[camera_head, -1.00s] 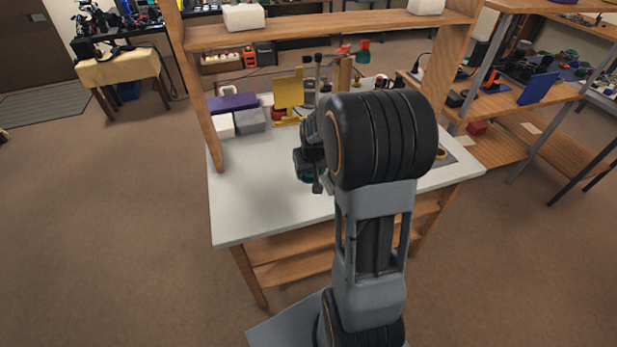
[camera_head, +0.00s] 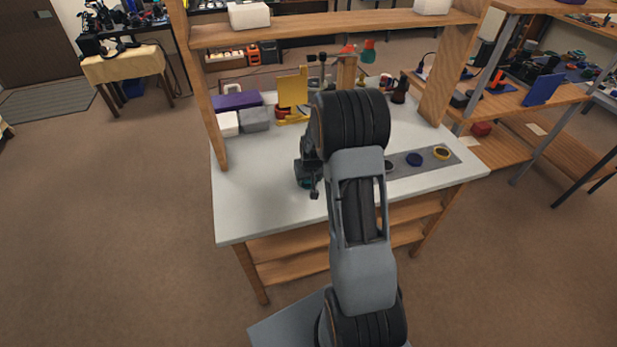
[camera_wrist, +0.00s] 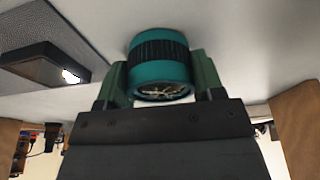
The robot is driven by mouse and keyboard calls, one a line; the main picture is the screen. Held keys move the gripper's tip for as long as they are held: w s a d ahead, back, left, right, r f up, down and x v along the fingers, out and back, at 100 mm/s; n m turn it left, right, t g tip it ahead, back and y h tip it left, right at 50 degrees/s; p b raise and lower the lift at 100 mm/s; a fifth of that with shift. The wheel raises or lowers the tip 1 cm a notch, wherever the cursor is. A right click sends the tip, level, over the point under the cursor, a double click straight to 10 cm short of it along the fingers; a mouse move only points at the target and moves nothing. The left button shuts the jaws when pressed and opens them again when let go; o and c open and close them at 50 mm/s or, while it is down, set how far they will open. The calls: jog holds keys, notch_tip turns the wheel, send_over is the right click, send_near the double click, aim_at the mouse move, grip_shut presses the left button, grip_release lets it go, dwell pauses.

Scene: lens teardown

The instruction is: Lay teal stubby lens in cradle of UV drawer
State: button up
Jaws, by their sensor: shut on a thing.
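The teal stubby lens (camera_wrist: 160,64) has a black ribbed band and sits between the two fingers of my gripper (camera_wrist: 160,82) in the wrist view. Its glass end faces the wrist camera. My gripper is shut on it. In the head view, my gripper (camera_head: 308,180) is over the white table's left half, with a little teal showing at its tip. Whether the lens touches the table I cannot tell. A dark flat box with a bright spot (camera_wrist: 40,62) lies on grey at the upper left of the wrist view. I cannot make out the UV drawer or its cradle for certain.
The white table (camera_head: 250,205) is clear at its front left. A yellow stand (camera_head: 293,92), grey and white blocks (camera_head: 254,119) and a purple box (camera_head: 236,101) stand behind. A grey mat (camera_head: 428,161) with several discs lies at right. Wooden uprights (camera_head: 205,110) flank the table.

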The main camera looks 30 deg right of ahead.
jog(key=o, duration=0.5)
jog(key=shift+f, duration=0.15)
jog(key=o, duration=0.5)
